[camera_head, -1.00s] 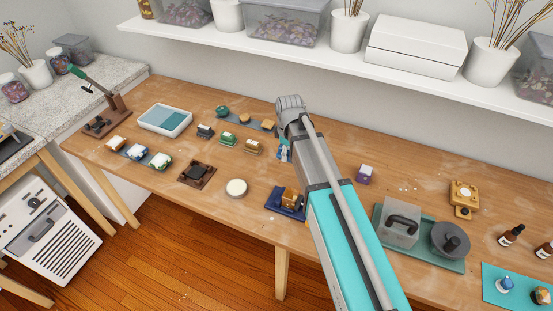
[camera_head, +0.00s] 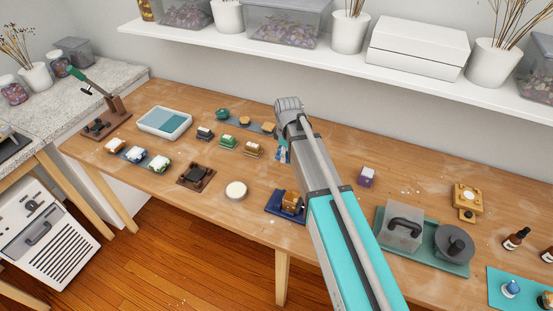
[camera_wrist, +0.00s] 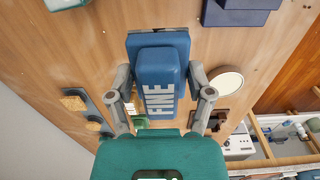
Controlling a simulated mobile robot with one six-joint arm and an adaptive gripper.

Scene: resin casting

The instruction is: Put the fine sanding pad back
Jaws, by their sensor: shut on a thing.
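The fine sanding pad (camera_wrist: 158,82) is a blue block with "FINE" in pale letters, seen in the wrist view. My gripper (camera_wrist: 163,100) has a finger on each side of it and is shut on it. A flat darker blue piece (camera_wrist: 132,45) shows behind the block; I cannot tell whether the two touch. In the head view my arm hides most of the gripper; only a small blue patch (camera_head: 283,155) shows beside the arm, over the table's middle.
A navy tray (camera_head: 272,209) with a tan block is at the front edge. A pale round disc (camera_head: 236,191) lies left of it. A blue strip with round pieces (camera_head: 232,122) is at the back. A purple-and-white block (camera_head: 367,177) and green tray (camera_head: 456,268) are right of my arm.

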